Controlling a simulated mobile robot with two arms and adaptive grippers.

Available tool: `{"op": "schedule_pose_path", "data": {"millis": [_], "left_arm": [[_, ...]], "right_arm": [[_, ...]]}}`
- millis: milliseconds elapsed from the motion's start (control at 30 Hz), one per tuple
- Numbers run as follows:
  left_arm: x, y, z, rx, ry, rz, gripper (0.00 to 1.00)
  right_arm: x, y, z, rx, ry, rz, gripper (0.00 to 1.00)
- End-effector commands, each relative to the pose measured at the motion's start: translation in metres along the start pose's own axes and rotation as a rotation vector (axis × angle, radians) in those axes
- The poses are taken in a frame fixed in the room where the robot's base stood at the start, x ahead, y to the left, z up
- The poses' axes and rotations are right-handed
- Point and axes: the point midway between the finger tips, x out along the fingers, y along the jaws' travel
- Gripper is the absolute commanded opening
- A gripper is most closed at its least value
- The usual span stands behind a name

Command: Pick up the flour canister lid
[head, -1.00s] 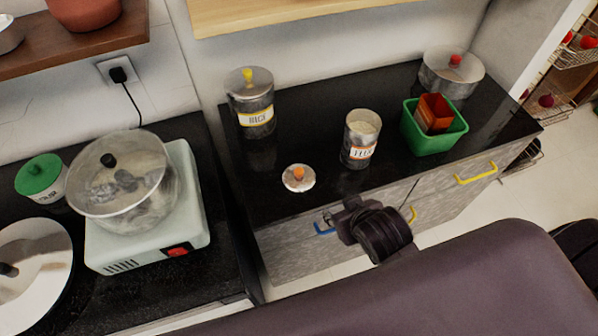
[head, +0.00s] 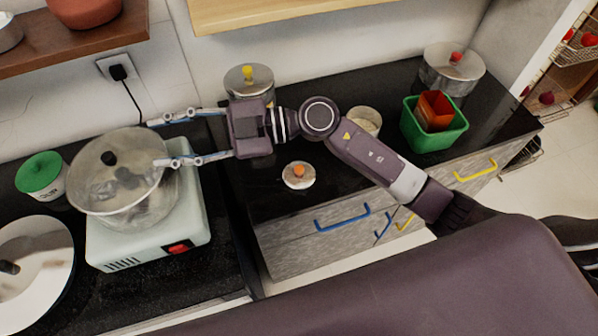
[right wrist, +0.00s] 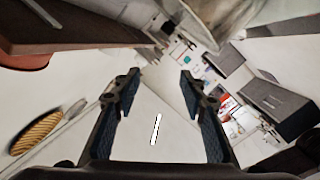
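The flour canister lid (head: 299,183) is a small round pale lid with an orange knob, lying flat on the black counter. The flour canister (head: 365,116) stands without a lid behind my right arm, which hides most of it and its label. My right gripper (head: 155,143) is to the left of the lid, pointing left, with its fingers spread over the pot. In the right wrist view the right gripper (right wrist: 160,80) is open with nothing between its fingers. My left gripper is not in view.
The pot (head: 116,178) with a glass lid sits on the white hot plate (head: 140,236), very near the right fingertips. The rice canister (head: 249,80) is behind my right wrist. A green bin (head: 436,139) stands at right. The counter around the flour lid is clear.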

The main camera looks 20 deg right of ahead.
Motion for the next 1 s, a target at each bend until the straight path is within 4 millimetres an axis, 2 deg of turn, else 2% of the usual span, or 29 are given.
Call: {"op": "schedule_pose_path", "data": {"millis": [67,100,167,200,333,400,533,667,1000], "left_arm": [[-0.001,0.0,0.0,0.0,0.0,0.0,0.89],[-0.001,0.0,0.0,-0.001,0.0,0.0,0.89],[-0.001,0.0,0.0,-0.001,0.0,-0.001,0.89],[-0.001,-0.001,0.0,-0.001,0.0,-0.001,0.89],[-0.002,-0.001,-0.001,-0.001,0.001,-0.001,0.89],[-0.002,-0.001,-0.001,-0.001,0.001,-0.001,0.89],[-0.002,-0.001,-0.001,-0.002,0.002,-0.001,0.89],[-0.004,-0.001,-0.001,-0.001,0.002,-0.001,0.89],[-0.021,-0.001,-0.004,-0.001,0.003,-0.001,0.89]], "right_arm": [[-0.009,-0.03,0.035,-0.005,-0.134,-0.216,0.39],[-0.021,-0.043,0.056,0.005,-0.218,-0.315,0.39],[-0.045,-0.057,0.088,0.029,-0.364,-0.446,0.39],[-0.065,-0.063,0.108,0.05,-0.467,-0.519,0.39],[-0.14,-0.063,0.158,0.132,-0.803,-0.675,0.39],[-0.176,-0.058,0.173,0.176,-0.955,-0.716,0.39],[-0.222,-0.048,0.185,0.234,-1.145,-0.744,0.39],[-0.239,-0.047,0.191,0.26,-1.217,-0.75,0.39],[-0.235,-0.072,0.221,0.264,-1.217,-0.754,0.39]]}}
